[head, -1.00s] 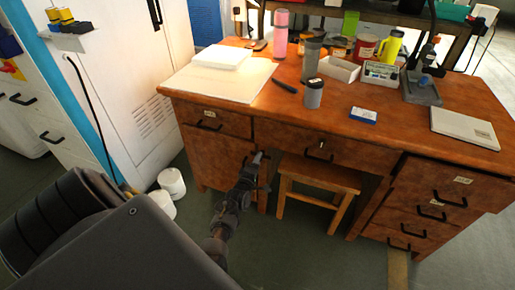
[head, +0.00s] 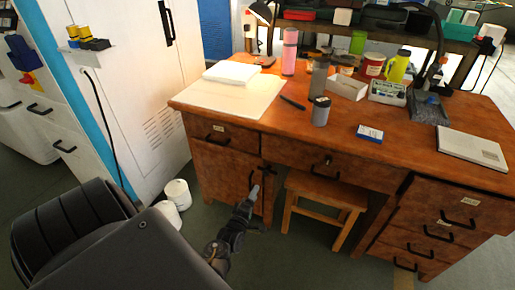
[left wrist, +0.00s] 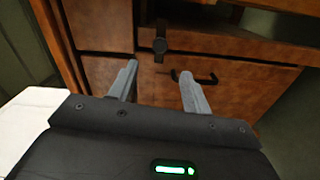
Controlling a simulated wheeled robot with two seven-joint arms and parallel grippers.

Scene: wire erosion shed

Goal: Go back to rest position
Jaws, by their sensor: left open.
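My left gripper (head: 254,192) is low in front of the wooden desk (head: 225,165), near its left cabinet door and left of the stool. In the left wrist view the two grey fingers of my left gripper (left wrist: 158,85) are apart with nothing between them. Beyond them are the desk's brown front panels (left wrist: 235,90) and a black handle (left wrist: 195,77). My right gripper is in neither current view.
A wooden stool (head: 325,190) stands under the desk. White tubs (head: 177,194) stand on the floor beside a white cabinet (head: 130,95). The desktop holds a grey cup (head: 320,111), a blue-and-white box (head: 369,133), a laptop-like flat panel (head: 472,149) and several bottles.

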